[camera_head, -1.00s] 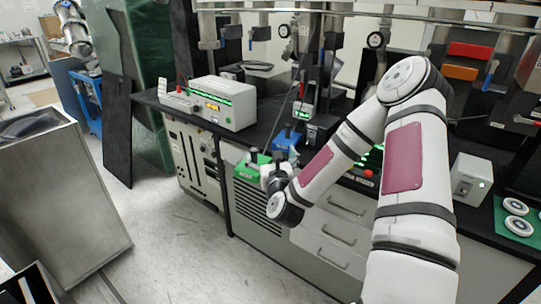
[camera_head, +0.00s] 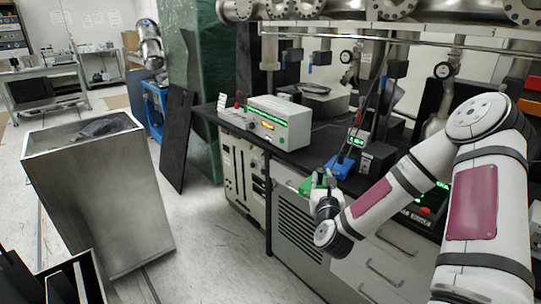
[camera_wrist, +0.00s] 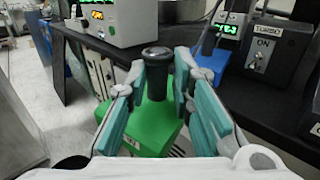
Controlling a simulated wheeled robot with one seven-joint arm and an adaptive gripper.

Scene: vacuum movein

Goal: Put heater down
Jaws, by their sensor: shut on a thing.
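The only thing in my grasp is a green block with a black upright handle, which I take for the heater; its green body (camera_wrist: 150,130) fills the middle of the wrist view. My gripper (camera_wrist: 159,70) has its teal-padded fingers on either side of the black handle (camera_wrist: 157,55), shut on it. In the head view the green heater (camera_head: 306,187) shows at the bench's front edge, partly hidden by my gripper (camera_head: 325,182). I cannot tell whether its underside touches the bench.
A blue block (camera_head: 340,166) stands on the black bench just behind the heater. A white instrument (camera_head: 280,122) stands to the left, a TURBO switch box (camera_wrist: 275,52) to the right. Drawers (camera_head: 375,262) lie below. An open metal bin (camera_head: 100,200) stands on the floor at left.

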